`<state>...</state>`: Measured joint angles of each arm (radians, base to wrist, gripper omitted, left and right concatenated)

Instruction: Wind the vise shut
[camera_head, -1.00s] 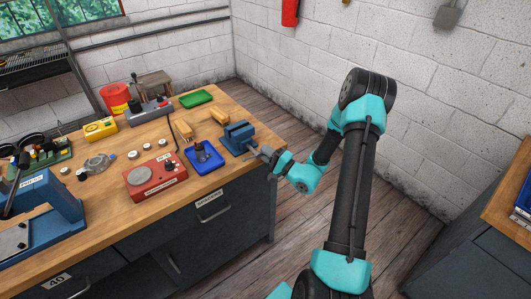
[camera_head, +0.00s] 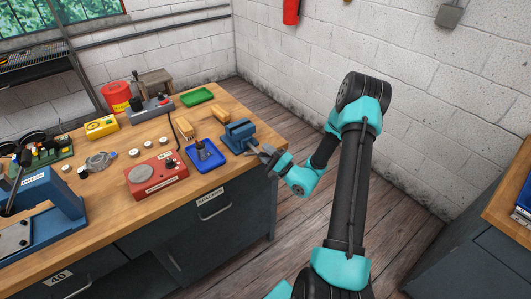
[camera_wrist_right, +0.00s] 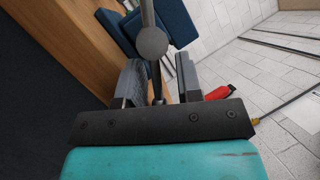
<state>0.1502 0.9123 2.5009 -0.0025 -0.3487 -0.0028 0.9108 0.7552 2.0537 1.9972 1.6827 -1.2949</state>
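The blue vise (camera_head: 238,135) stands at the right edge of the wooden bench in the head view. It also shows as a dark blue body at the top of the wrist view (camera_wrist_right: 172,22). My right gripper (camera_head: 261,152) is at the handle side of the vise, just off the bench edge. In the wrist view its two fingers (camera_wrist_right: 160,75) are apart, with the grey vise handle (camera_wrist_right: 152,43), a bar and round end, between them. A gap shows beside the bar, so the fingers do not look closed on it. My left gripper is out of view.
A blue tray (camera_head: 217,164) with a dark part lies left of the vise. Open floor lies right of the bench.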

